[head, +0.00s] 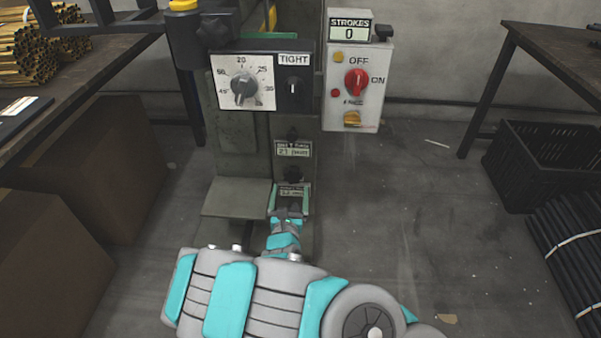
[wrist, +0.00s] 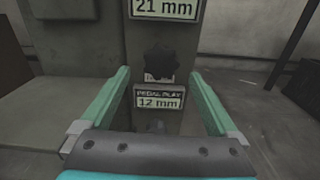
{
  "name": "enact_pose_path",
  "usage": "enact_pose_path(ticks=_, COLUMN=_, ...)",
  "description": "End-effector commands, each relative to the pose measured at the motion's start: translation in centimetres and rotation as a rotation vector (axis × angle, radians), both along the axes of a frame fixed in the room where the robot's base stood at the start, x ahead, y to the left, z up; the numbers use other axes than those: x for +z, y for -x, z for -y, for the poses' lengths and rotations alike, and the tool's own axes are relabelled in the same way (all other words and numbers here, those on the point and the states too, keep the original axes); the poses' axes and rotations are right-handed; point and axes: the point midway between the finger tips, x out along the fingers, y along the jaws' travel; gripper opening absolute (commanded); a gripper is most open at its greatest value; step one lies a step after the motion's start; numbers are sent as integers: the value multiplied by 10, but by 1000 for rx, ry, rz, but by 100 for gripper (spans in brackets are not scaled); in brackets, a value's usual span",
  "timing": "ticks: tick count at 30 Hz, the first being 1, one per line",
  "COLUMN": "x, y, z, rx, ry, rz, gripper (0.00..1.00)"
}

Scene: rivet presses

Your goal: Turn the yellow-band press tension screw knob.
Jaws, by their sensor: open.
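The press (head: 238,160) is a grey-green column with a yellow part (head: 184,5) at its upper left. A dark knob (head: 293,87) sits under a TIGHT label on its black dial panel. Lower on the column are a small dark knob (head: 293,133) above a 21 mm plate (head: 293,150) and a black star-shaped knob (head: 293,174) above a PEDAL PLAY 12 mm plate (wrist: 159,100). I cannot read which knob is the tension screw. My gripper (head: 289,191) is open and empty; in the wrist view its green fingers frame the star knob (wrist: 158,62) and lower plate, apart from both.
A white control box (head: 357,85) with a red switch and a STROKES 0 display is right of the column. A ledge (head: 236,198) juts out at lower left. Tables (head: 560,55) stand at both sides, with cartons (head: 85,160) left and a black crate (head: 545,165) right.

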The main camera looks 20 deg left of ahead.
Motion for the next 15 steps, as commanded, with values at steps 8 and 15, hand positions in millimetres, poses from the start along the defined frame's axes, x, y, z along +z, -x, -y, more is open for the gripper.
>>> enact_pose_path(ticks=8, x=1, y=-33, z=-5, rx=-7, ry=-4, rz=3, gripper=95)
enact_pose_path(ticks=15, x=1, y=-62, z=-11, rx=-8, ry=-3, rz=2, gripper=95)
